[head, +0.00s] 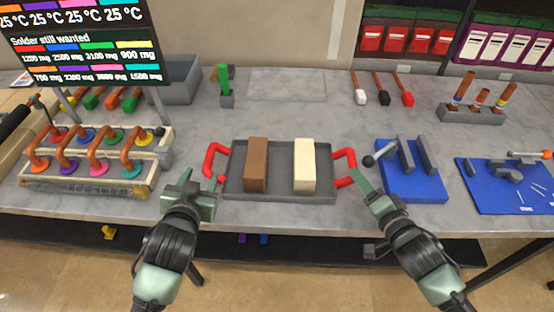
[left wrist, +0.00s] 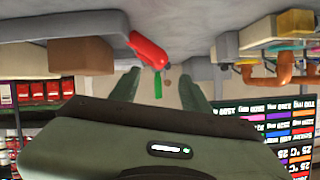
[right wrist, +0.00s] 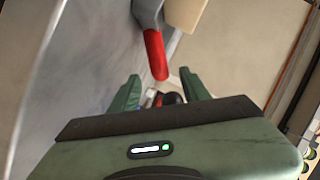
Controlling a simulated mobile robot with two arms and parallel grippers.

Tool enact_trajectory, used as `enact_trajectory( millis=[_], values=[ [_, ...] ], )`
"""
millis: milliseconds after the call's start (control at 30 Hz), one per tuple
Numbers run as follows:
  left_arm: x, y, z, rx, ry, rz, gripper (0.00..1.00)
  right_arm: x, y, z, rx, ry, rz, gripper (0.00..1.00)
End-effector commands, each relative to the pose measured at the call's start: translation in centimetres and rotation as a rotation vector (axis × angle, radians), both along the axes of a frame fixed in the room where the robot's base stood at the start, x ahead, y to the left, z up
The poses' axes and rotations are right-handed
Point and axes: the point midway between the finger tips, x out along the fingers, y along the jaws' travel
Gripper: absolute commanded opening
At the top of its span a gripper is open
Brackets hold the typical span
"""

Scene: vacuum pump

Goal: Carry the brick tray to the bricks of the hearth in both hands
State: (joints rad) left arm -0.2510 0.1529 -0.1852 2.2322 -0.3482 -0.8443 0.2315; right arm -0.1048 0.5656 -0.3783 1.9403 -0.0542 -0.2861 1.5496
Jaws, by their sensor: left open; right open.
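The grey brick tray (head: 275,192) lies on the bench near its front edge. It bears a brown brick (head: 256,165) and a cream brick (head: 304,166), side by side. A red handle sticks out on its left (head: 213,160) and another on its right (head: 345,168). My left gripper (head: 198,183) is open just left of the left handle; in the left wrist view that handle (left wrist: 148,50) shows beyond and between the fingers. My right gripper (head: 368,184) is open beside the right handle, which shows ahead of the fingers in the right wrist view (right wrist: 155,55). I cannot make out the hearth.
A blue board with grey uprights (head: 408,185) stands close right of the tray, its black-knobbed lever near the right handle. A rack of copper pipes (head: 90,175) stands at left. Another blue board (head: 510,190) lies far right. The bench behind the tray is mostly clear.

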Motion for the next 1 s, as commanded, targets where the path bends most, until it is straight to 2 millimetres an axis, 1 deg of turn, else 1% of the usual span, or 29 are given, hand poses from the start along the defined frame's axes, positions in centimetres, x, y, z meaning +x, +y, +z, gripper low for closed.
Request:
enact_trajectory(
  millis=[233, 367, 467, 800, 900, 1000],
  values=[
    [0.1, 0.0, 0.0, 0.000, 0.000, 0.000, 0.47, 0.0, 0.0, 0.0, 0.000, 0.000, 0.000, 0.47],
    [0.8, 0.1, -0.3, 0.001, 0.000, 0.000, 0.47, 0.6, 0.2, -0.1, -0.001, -0.001, -0.001, 0.47],
    [2.1, 0.2, -0.8, 0.002, -0.001, 0.000, 0.47, 1.4, 0.5, -0.3, 0.000, -0.002, 0.000, 0.47],
    [8.0, 0.8, -3.2, 0.001, 0.000, 0.001, 0.47, 5.2, 1.9, -1.2, 0.000, -0.001, 0.000, 0.47],
    [9.3, 0.9, -3.8, 0.001, 0.000, 0.000, 0.47, 6.0, 2.2, -1.4, 0.000, -0.001, 0.001, 0.47],
    [10.2, 1.0, -4.2, 0.000, 0.001, 0.000, 0.47, 6.6, 2.5, -1.6, 0.000, -0.001, 0.000, 0.47]
  ],
)
